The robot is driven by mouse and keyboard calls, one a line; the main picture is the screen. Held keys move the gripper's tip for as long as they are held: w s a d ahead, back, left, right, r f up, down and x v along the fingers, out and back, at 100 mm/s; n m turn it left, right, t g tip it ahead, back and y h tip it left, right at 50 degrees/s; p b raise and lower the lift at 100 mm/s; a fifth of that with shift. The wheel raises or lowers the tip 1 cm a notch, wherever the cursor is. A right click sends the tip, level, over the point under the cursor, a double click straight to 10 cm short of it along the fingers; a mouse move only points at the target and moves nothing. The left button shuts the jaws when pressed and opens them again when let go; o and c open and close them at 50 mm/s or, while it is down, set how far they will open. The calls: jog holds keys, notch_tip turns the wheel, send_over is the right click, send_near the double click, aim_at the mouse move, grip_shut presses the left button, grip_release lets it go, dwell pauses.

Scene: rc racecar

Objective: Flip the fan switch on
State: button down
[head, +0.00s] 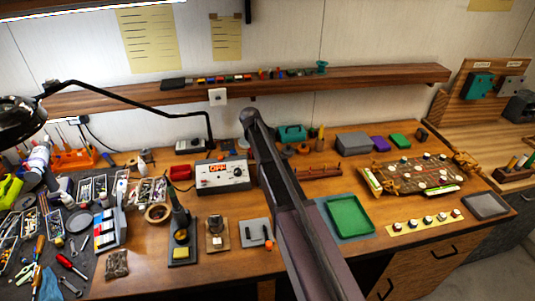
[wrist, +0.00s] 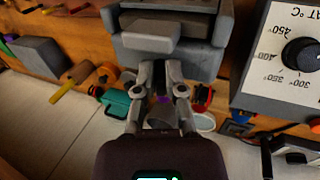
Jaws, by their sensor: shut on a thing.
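In the wrist view a dark grey boxy object (wrist: 205,58) with a lighter raised block (wrist: 150,38) fills the top middle. I cannot tell for sure whether it is the fan, and no switch can be made out clearly. My gripper (wrist: 160,66) has its two fingers close together at the lower edge of this object, shut on a part of it. The fingers hide the contact itself. In the head view my arm crosses the bench, and my gripper and the grey object are hidden behind it.
A control box (head: 222,175) reading OFF stands left of my arm; its temperature dial (wrist: 302,54) is close on the right in the wrist view. A teal case (head: 291,133) sits behind. A green tray (head: 349,215) lies right of my arm. A shelf (head: 130,97) runs above.

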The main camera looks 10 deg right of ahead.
jog(key=y, duration=0.1)
jog(key=d+y+p, duration=0.1)
jog(key=y, duration=0.1)
jog(key=shift+s+d+r, duration=0.1)
jog(key=y, duration=0.3)
jog(key=d+y+b, duration=0.1)
jog(key=shift+d+f, duration=0.1)
jog(key=shift+f, duration=0.15)
jog(key=shift+d+y+b, duration=0.15)
jog(key=shift+y+b, duration=0.3)
jog(key=shift+y, duration=0.45)
jog(key=c, duration=1)
grip_release()
jog(key=shift+r, duration=0.1)
